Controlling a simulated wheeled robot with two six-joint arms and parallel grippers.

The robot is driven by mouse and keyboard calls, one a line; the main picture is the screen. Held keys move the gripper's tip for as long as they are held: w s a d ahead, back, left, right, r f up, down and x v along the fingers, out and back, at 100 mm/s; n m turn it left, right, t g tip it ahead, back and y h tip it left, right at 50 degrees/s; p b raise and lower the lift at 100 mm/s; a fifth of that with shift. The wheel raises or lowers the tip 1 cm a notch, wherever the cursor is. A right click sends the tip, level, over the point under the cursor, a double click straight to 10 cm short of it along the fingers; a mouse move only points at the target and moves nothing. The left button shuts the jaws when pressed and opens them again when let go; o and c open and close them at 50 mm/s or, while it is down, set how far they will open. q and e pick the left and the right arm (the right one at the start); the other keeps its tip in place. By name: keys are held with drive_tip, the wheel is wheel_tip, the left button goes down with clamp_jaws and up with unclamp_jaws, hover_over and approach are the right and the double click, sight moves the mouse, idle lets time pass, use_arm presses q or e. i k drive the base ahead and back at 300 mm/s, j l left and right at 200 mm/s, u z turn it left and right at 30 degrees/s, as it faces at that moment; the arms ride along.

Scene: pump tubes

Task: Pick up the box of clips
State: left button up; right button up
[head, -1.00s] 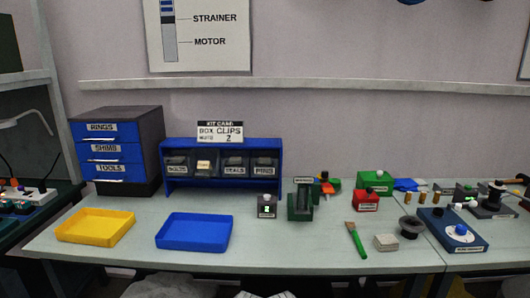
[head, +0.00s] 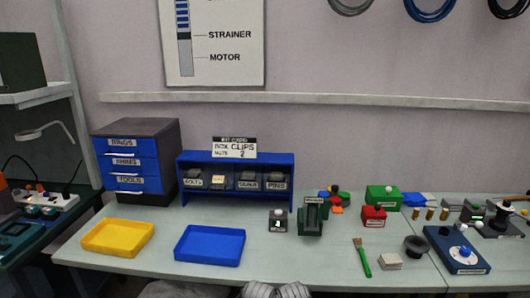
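The blue shelf rack (head: 235,158) stands on the bench against the back wall, with several dark labelled boxes in a row. The readable labels look like bolts, seals and pins. The second box from the left (head: 218,182) has a pale, yellowish front, and its label is too small to read; it may be the box of clips. The kit card (head: 235,147) on top of the rack reads "BOX CLIPS" and "NUTS 2". I see neither gripper clearly; only pale grey parts, probably mine, show at the bottom edge.
A yellow tray (head: 118,252) and a blue tray (head: 240,261) lie in front of the rack. A drawer cabinet (head: 165,130) stands left of it. A green stand (head: 311,215), a red box (head: 373,224) and a green-handled brush (head: 365,269) are to the right.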

sight(233, 178)
drive_tip(key=j+z, duration=0.15)
drive_tip(key=z, duration=0.25)
drive_tip(key=j+z, duration=0.2)
drive_tip(key=z, duration=0.15)
drive_tip(key=j+z, duration=0.2)
drive_tip(key=z, duration=0.2)
drive_tip(key=k+j+z, duration=0.15)
drive_tip(key=j, duration=0.25)
drive_tip(key=k+j+z, duration=0.15)
drive_tip(key=j, duration=0.25)
drive_tip(key=j+z, duration=0.1)
drive_tip(key=j, duration=0.25)
drive_tip(key=k+j+z, duration=0.15)
drive_tip(key=k+j, duration=0.1)
drive_tip(key=j, duration=0.1)
